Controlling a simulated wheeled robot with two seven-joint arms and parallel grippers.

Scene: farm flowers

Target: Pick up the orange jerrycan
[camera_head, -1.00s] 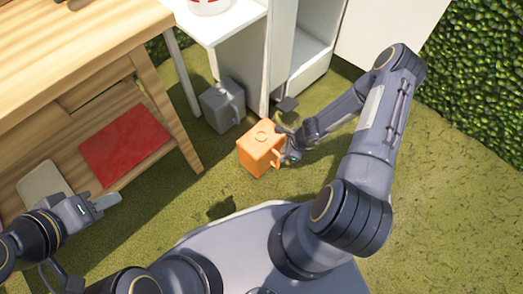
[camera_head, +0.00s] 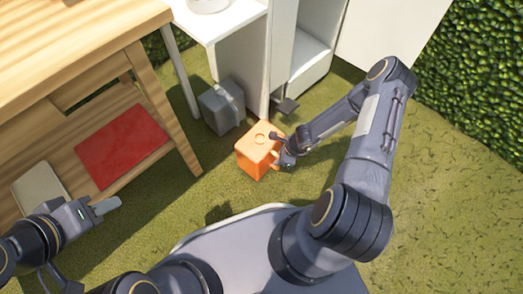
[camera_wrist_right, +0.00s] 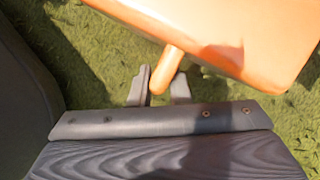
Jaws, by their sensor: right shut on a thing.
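The orange jerrycan (camera_head: 257,157) is in the middle of the head view, just right of a grey jerrycan. My right gripper (camera_head: 283,156) is at its right side, shut on its handle. In the right wrist view the orange jerrycan (camera_wrist_right: 235,35) fills the top, and its handle lies between the fingers of my right gripper (camera_wrist_right: 160,88). I cannot tell clearly whether its base touches the grass. My left gripper (camera_head: 108,205) is at the lower left, away from the jerrycan, with its fingers close together and nothing visible in them.
The grey jerrycan (camera_head: 222,108) stands on the grass by a white cabinet (camera_head: 305,62). A wooden table (camera_head: 70,45) with a red item (camera_head: 122,147) on its lower shelf is at the left. A hedge (camera_head: 490,75) is at the right, with open grass (camera_head: 450,200) before it.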

